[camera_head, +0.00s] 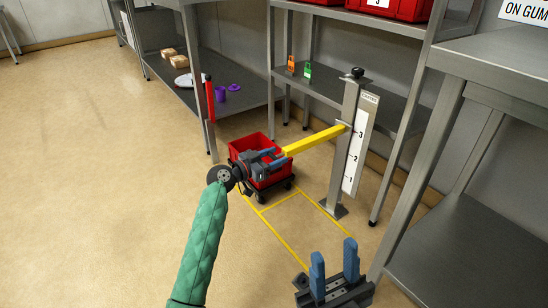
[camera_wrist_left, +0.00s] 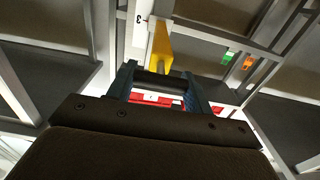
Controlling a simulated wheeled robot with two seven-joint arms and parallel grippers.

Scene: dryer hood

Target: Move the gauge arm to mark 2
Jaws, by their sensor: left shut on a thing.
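The yellow gauge arm (camera_head: 316,140) sticks out to the left from a grey metal post (camera_head: 347,140) with a white scale (camera_head: 359,155) marked 1, 2 and 3. At the post the arm sits near mark 3. My left gripper (camera_head: 277,158) is at the arm's free end. In the left wrist view its blue fingers (camera_wrist_left: 158,88) are shut on a dark handle (camera_wrist_left: 160,80) below the yellow arm (camera_wrist_left: 160,45). My right gripper (camera_head: 335,266) is open and empty at the bottom, apart from the gauge.
A red crate (camera_head: 240,146) on a wheeled base stands on the floor behind my left gripper. Metal shelves (camera_head: 390,110) stand behind the gauge, and a grey table (camera_head: 485,190) is at right. Yellow floor lines (camera_head: 280,236) lie in front. The floor at left is clear.

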